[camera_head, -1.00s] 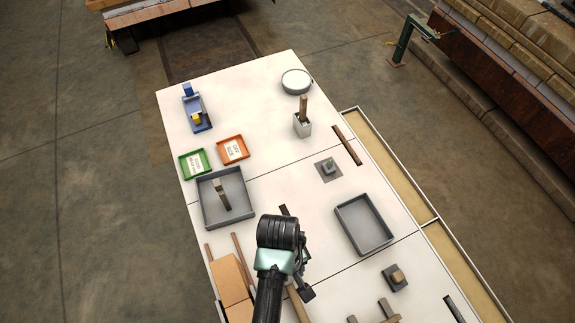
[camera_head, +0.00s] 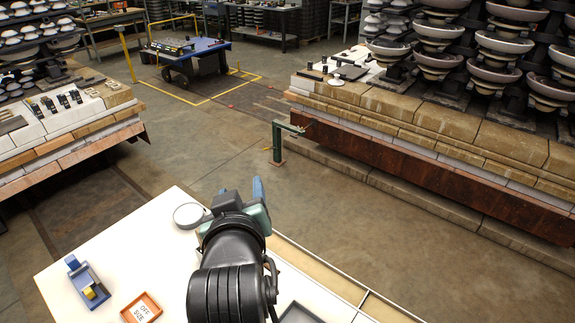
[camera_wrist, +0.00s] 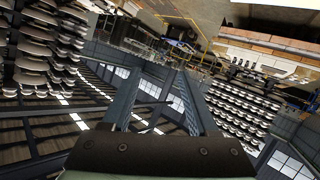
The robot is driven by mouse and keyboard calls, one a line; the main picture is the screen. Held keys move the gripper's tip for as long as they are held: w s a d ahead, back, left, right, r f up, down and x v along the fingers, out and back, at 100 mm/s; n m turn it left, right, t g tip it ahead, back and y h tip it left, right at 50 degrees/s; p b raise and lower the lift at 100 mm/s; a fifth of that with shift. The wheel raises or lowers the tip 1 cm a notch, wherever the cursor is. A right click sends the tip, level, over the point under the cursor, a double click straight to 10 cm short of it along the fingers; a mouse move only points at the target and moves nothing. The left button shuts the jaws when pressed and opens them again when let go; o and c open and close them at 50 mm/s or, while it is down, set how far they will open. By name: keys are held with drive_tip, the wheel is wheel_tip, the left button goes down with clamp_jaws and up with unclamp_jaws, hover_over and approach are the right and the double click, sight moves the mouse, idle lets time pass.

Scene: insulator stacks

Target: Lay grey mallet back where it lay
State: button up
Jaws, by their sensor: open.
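The grey mallet is not visible in either current view. My gripper (camera_head: 241,190) is raised over the far part of the white table (camera_head: 150,240) in the head view, pointing away from the table toward the room. In the wrist view its two fingers (camera_wrist: 161,70) stand apart with nothing held between them. The near part of the table is outside the head view, and my arm hides some of the rest.
A blue and yellow fixture (camera_head: 88,284), an orange tray marked OFF SIZE (camera_head: 141,308) and a round pale dish (camera_head: 189,215) lie on the table. A dark tray (camera_head: 296,314) shows at the bottom. A green post (camera_head: 278,143) stands on the floor beyond.

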drive_tip(key=s+d+r+m+t, duration=0.1)
drive_tip(key=d+r+t, duration=0.15)
drive_tip(key=r, duration=0.65)
drive_tip(key=s+d+r+m+t, duration=0.1)
drive_tip(key=r+t, duration=0.3)
drive_tip(key=r, duration=0.5)
drive_tip(key=s+d+r+m+t+h, duration=0.1)
drive_tip(key=s+d+r+t, duration=0.1)
drive_tip(key=s+r, duration=0.4)
drive_tip(key=s+d+r+m+t, duration=0.1)
drive_tip(key=s+r+t, duration=0.4)
drive_tip(key=r, duration=0.7)
drive_tip(key=shift+s+d+r+m+h, duration=0.3)
drive_tip(key=shift+s+d+m+h, duration=0.1)
drive_tip(key=shift+s+d, duration=0.15)
